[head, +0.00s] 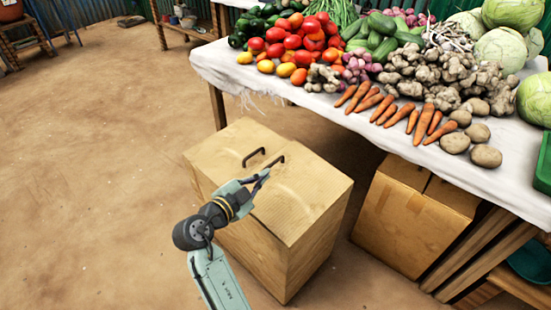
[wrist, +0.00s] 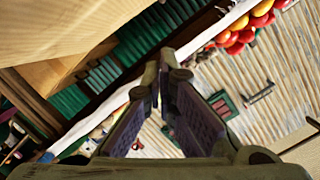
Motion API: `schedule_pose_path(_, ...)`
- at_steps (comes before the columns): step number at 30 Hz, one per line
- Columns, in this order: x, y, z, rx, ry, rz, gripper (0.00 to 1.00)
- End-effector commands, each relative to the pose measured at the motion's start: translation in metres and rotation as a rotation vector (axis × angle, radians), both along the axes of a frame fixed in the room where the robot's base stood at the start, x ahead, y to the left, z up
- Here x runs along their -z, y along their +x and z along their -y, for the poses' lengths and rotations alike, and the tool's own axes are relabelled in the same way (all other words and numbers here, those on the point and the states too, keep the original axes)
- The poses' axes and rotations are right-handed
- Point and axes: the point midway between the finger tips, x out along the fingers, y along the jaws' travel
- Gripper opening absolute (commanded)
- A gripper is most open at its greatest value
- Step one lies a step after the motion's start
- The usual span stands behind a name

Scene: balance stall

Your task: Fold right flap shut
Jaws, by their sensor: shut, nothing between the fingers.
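A pale wooden chest (head: 283,262) stands on the ground in the head view, with two flaps on top. Each has a dark bar handle near the middle seam: the left handle (head: 253,157) and the right handle (head: 275,161). My gripper (head: 264,174) is over the chest top, close to the right handle; I cannot tell whether it touches. In the wrist view my gripper (wrist: 167,65) has its fingertips together, with nothing between them.
A table with a white cloth (head: 330,108) and heaped vegetables stands behind and right of the chest. A cardboard box (head: 405,222) sits under it, close to the chest's right. Bare dirt ground (head: 90,190) lies free on the left. Wood (wrist: 70,25) fills the wrist view's upper left.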

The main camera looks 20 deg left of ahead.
Motion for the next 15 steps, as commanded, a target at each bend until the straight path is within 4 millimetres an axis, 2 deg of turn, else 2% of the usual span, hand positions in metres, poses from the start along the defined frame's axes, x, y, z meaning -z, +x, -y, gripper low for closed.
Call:
schedule_pose_path(2, -0.002, -0.002, 0.005, 0.001, 0.008, 0.009, 0.00)
schedule_pose_path(5, -0.003, 0.004, 0.007, 0.003, 0.009, 0.013, 0.00)
schedule_pose_path(8, 0.000, 0.019, 0.011, 0.004, 0.007, 0.009, 0.00)
schedule_pose_path(15, 0.009, 0.068, 0.024, 0.004, 0.007, 0.009, 0.00)
